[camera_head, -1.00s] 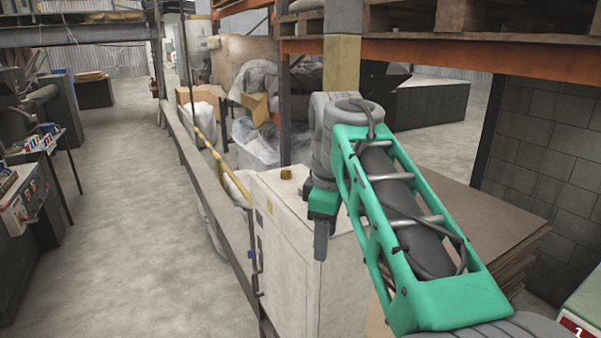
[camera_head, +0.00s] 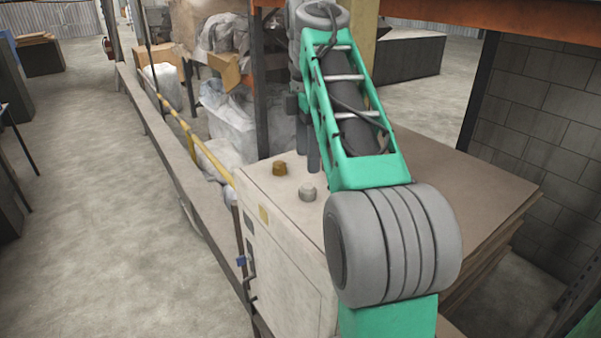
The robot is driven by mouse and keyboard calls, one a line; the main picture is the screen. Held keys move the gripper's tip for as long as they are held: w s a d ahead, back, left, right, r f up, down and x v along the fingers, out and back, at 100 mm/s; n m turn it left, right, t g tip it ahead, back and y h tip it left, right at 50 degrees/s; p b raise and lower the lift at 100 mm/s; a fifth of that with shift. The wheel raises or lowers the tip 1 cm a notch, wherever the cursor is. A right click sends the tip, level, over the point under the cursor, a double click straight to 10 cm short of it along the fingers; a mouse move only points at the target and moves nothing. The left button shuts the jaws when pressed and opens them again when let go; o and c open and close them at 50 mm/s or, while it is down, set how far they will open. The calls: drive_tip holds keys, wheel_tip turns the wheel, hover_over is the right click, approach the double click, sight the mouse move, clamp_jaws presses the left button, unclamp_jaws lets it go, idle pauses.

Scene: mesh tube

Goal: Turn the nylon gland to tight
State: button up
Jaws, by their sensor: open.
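A pale cabinet (camera_head: 290,255) stands in front of me with two small fittings on its top. The light grey gland (camera_head: 307,193), which looks like the nylon one, sits upright near the middle of the top. A brass-coloured gland (camera_head: 279,168) sits behind it and to the left. My gripper (camera_head: 307,158) points down beyond the grey gland, above the back part of the cabinet top. Its two grey fingers are apart and I see nothing between them. My green arm hides part of the gripper and the right side of the top.
A stack of brown sheets (camera_head: 470,190) lies to the right, by a block wall (camera_head: 550,120). Wrapped goods and cartons (camera_head: 225,70) stand behind. The floor on the left is clear.

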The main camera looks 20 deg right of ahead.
sight(308, 186)
wheel_tip(308, 186, down, 8)
drive_tip(key=shift+s+r, duration=0.15)
drive_tip(key=shift+r, duration=0.05)
clamp_jaws()
idle(0.6)
